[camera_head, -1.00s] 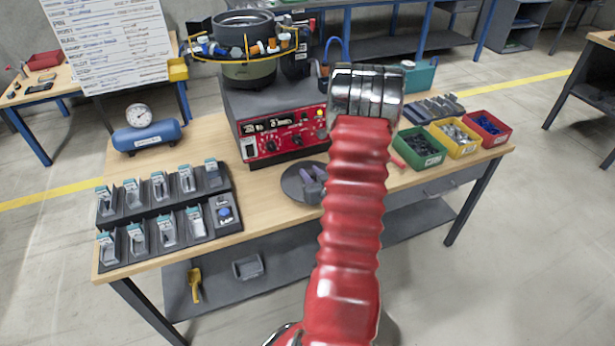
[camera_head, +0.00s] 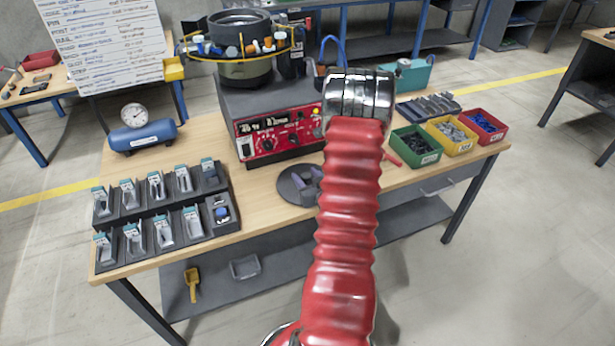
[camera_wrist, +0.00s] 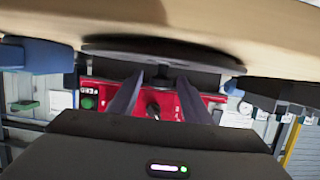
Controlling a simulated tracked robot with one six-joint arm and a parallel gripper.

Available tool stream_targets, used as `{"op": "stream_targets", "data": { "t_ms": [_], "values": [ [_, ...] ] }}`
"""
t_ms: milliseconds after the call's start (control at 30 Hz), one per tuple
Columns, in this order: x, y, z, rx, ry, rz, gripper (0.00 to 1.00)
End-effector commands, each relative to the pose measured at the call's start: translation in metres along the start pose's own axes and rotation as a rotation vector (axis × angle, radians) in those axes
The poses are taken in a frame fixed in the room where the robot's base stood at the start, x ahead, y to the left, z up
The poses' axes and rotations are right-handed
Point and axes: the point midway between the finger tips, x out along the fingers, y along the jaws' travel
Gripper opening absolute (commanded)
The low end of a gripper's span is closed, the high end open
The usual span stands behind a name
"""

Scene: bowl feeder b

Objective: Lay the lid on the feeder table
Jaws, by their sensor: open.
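The lid, a dark grey disc (camera_head: 292,189), lies flat on the wooden feeder table (camera_head: 265,215), in front of the red-fronted feeder unit. My gripper (camera_wrist: 157,88) is open at the lid, its two fingers reaching towards the disc's raised dark handle. In the wrist view, which looks upside down, the disc (camera_wrist: 110,47) lies against the table top and the handle shows around the fingertips. Whether the fingers touch the handle cannot be told. In the head view my red arm hides the lid's right side.
The bowl feeder (camera_head: 245,72) stands behind the lid. Black racks (camera_head: 160,212) with several small parts lie to the left, near a blue air tank (camera_head: 143,136). Green (camera_head: 416,147), yellow (camera_head: 452,136) and red (camera_head: 487,126) bins stand to the right. Bare table lies left of the lid.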

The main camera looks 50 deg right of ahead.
Motion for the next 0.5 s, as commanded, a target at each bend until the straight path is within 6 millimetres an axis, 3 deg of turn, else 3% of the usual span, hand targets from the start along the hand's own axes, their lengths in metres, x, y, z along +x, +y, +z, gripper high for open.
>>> {"op": "stream_targets", "data": {
  "t_ms": [267,500],
  "values": [
    [-0.009,0.001,-0.001,0.001,-0.001,0.002,0.45],
    [-0.044,0.002,-0.001,0.002,-0.001,0.004,0.45]
  ]
}}
